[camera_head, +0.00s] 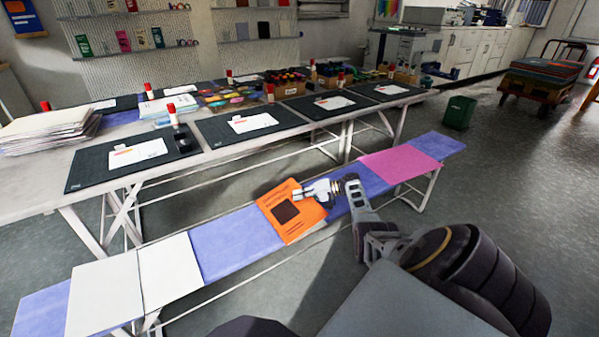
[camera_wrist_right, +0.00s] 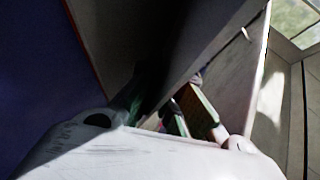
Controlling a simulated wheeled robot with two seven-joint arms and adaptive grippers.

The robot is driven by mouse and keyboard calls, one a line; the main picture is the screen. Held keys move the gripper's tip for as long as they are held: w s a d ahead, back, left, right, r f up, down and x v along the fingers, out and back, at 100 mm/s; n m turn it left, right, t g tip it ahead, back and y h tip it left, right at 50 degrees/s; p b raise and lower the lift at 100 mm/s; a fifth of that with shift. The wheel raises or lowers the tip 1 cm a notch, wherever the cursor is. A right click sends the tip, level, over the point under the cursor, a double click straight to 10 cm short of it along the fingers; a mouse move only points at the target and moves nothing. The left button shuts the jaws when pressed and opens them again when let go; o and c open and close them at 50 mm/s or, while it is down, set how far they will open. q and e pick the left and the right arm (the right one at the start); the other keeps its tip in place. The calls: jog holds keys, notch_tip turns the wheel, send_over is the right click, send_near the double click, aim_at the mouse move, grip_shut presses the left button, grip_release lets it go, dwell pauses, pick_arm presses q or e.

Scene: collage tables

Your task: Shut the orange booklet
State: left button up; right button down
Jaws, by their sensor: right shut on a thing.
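The orange booklet (camera_head: 277,226) lies on the blue-topped bench, with its orange cover and dark square facing up. A thin pale edge shows along its lower right side. My right gripper (camera_head: 303,193) is at the upper right edge of the booklet and is shut on it. How far the cover is lifted I cannot tell from the head view. The right wrist view is dark and close, with a large pale surface (camera_wrist_right: 150,158) across the bottom; the fingertips are hard to make out there. My left gripper is not in view.
The bench (camera_head: 236,243) also bears white sheets (camera_head: 170,270) at the left and a pink sheet (camera_head: 400,165) at the right. Behind it stands a long table with dark mats (camera_head: 240,140), a paper stack (camera_head: 45,130) and glue sticks. A green bin (camera_head: 459,112) stands on the floor.

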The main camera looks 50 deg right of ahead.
jog(key=shift+s+f, duration=0.1)
jog(key=shift+f, duration=0.2)
jog(key=c, duration=1.7)
grip_release()
jog(key=shift+f, duration=0.1)
jog(key=shift+r, duration=0.2)
jog(key=shift+v, duration=5.9)
jog(key=shift+d, duration=0.1)
